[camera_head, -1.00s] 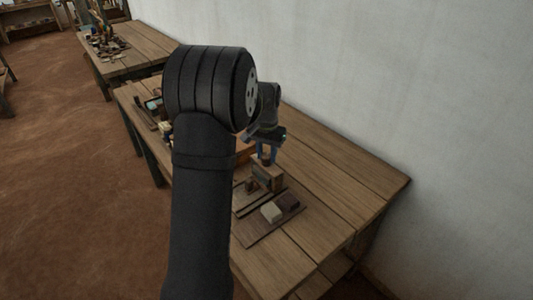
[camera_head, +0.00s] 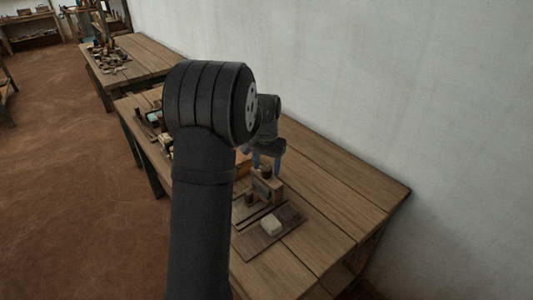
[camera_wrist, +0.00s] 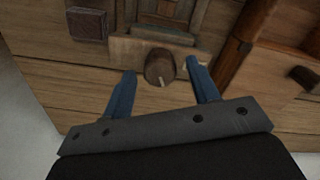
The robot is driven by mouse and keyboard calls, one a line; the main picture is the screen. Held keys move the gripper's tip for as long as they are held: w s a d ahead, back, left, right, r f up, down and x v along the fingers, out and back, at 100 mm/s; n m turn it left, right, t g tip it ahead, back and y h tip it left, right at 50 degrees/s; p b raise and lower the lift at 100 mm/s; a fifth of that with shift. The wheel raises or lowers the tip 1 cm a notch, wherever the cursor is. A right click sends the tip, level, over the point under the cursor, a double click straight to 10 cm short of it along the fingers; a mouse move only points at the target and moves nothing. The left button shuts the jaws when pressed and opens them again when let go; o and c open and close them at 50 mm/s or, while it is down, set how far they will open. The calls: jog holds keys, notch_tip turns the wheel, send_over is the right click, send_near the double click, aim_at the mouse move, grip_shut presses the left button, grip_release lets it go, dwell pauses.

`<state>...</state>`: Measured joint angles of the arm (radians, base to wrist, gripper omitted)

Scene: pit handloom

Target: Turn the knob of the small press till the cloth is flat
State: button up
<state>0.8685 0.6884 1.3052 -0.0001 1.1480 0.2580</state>
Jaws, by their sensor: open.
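The small press (camera_head: 268,187) is a wooden block-like frame on the bench. Its rounded brown knob (camera_wrist: 160,66) has a pale mark on its lower edge in the wrist view; it also shows in the head view (camera_head: 266,172). My gripper (camera_wrist: 163,74) is open, with its blue fingers on either side of the knob. Gaps show between the knob and both fingers. In the head view my gripper (camera_head: 266,162) points down at the top of the press. I cannot make out the cloth in either view.
A dark square block (camera_wrist: 87,24) shows in the wrist view. Small items lie left of my arm. The bench's right side (camera_head: 345,205) is clear, beside a white wall (camera_head: 420,80).

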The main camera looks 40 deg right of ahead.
aim_at(266, 168)
notch_tip(266, 168, up, 17)
dwell(0.4)
dwell(0.5)
notch_tip(266, 168, down, 17)
jog(key=shift+f, duration=0.2)
dwell(0.4)
jog(key=shift+r, duration=0.1)
